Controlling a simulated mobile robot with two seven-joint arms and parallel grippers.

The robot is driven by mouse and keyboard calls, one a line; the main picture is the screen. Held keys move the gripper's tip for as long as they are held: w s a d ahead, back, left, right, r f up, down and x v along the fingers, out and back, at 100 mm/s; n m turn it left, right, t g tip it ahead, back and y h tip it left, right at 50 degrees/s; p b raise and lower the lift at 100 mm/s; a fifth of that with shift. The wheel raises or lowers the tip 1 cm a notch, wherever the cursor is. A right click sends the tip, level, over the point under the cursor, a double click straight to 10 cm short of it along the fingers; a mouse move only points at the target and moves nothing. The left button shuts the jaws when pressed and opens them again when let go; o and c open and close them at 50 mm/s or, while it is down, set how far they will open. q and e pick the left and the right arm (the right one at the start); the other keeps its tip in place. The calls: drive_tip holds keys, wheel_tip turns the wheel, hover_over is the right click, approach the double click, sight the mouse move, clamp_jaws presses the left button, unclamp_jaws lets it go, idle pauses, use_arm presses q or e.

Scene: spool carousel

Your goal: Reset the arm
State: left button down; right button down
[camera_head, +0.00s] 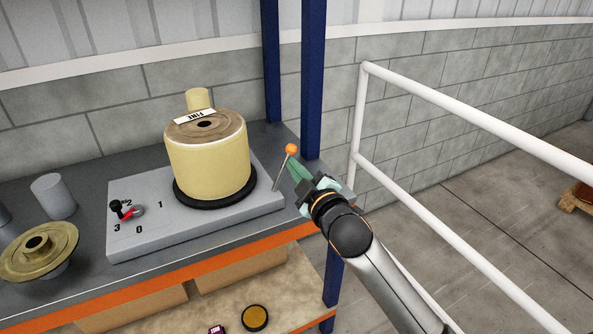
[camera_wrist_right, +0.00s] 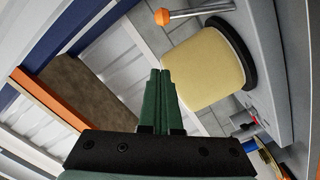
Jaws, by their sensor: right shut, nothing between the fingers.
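A large cream spool (camera_head: 208,160) with a label reading "FINE" stands upright on a black disc on the grey carousel base (camera_head: 150,232). A metal lever (camera_head: 281,170) with an orange ball knob (camera_head: 291,149) stands tilted at the base's right end. My right gripper (camera_head: 296,170) is shut and empty, with its green fingers just right of the lever. I cannot tell from the head view whether they touch. In the right wrist view the closed fingers (camera_wrist_right: 160,98) show below the lever (camera_wrist_right: 200,12) and the spool (camera_wrist_right: 203,68), apart from the lever. My left gripper is out of view.
A small dial with a red pointer (camera_head: 130,212) and numbers sits at the base's left. A brass flanged spool (camera_head: 38,250) and a grey cylinder (camera_head: 53,196) stand farther left. Blue posts (camera_head: 313,80) rise behind; a white railing (camera_head: 450,103) runs along the right.

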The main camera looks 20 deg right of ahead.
drive_tip(key=shift+s, duration=0.35)
